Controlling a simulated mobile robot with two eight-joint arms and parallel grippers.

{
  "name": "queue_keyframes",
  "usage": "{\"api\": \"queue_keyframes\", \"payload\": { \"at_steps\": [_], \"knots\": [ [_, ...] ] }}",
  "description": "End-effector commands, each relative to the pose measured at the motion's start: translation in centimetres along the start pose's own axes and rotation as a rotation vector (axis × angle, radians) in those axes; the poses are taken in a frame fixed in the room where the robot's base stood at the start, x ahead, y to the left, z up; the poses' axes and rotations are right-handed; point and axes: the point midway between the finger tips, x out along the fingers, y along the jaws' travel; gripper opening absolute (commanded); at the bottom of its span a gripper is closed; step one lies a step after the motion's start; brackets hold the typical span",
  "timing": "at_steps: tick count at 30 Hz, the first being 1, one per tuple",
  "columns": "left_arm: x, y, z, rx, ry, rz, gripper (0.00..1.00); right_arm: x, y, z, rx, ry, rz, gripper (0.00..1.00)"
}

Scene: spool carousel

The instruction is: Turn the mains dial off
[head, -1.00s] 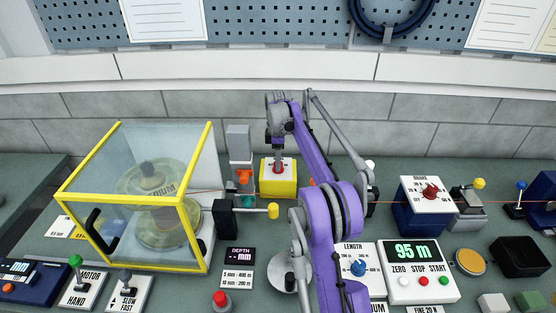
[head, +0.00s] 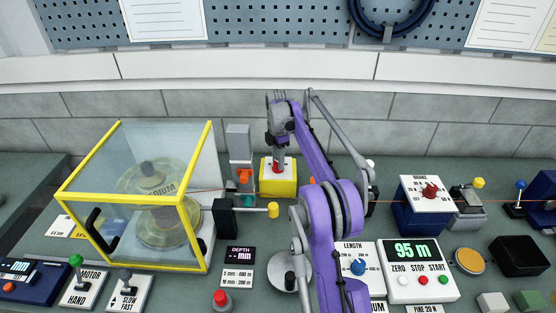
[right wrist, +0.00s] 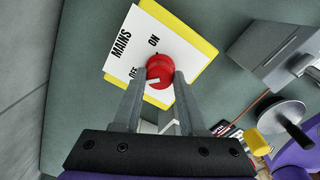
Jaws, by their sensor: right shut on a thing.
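The mains dial (right wrist: 160,73) is a red round knob with a white mark, on a white plate lettered MAINS, ON and OFF. The plate tops a yellow box (head: 278,189) at the back middle of the bench. My right gripper (right wrist: 160,78) is shut on the dial, one finger on each side; in the head view it (head: 278,166) reaches down from above. The white mark lies on the dial's lower-left part, near the OFF lettering. The lower part of OFF is partly hidden by a finger. My left gripper is not in view.
A yellow-framed clear guard (head: 208,190) covers a spool at the left. A grey post (head: 238,142) and a black block with a yellow-ended lever (head: 272,210) stand near the mains box. At the right are a counter panel (head: 412,268) and the brake box (head: 428,195).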

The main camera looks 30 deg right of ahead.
Motion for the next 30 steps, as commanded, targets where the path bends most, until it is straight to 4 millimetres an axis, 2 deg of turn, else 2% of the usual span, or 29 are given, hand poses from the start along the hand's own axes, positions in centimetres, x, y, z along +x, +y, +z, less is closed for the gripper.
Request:
{"api": "queue_keyframes", "payload": {
  "at_steps": [8, 9, 13, 23, 26, 30],
  "knots": [
    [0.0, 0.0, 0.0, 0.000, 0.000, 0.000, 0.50, -0.1, 0.0, 0.0, -0.001, -0.001, 0.001, 0.00],
    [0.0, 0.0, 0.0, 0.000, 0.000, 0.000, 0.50, -0.1, 0.0, 0.0, -0.001, -0.001, 0.001, 0.47],
    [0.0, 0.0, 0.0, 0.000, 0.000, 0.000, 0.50, 0.0, 0.0, 0.0, 0.000, -0.001, 0.001, 0.70],
    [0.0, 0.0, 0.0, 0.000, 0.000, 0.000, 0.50, -0.2, 0.0, 0.0, 0.001, 0.000, 0.000, 0.71],
    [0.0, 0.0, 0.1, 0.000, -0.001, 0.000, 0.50, -1.0, 0.0, 0.0, 0.001, 0.000, 0.000, 0.71],
    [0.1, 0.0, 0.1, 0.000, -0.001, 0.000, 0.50, -3.4, 0.0, 0.0, 0.001, 0.000, 0.000, 0.71]
  ]
}}
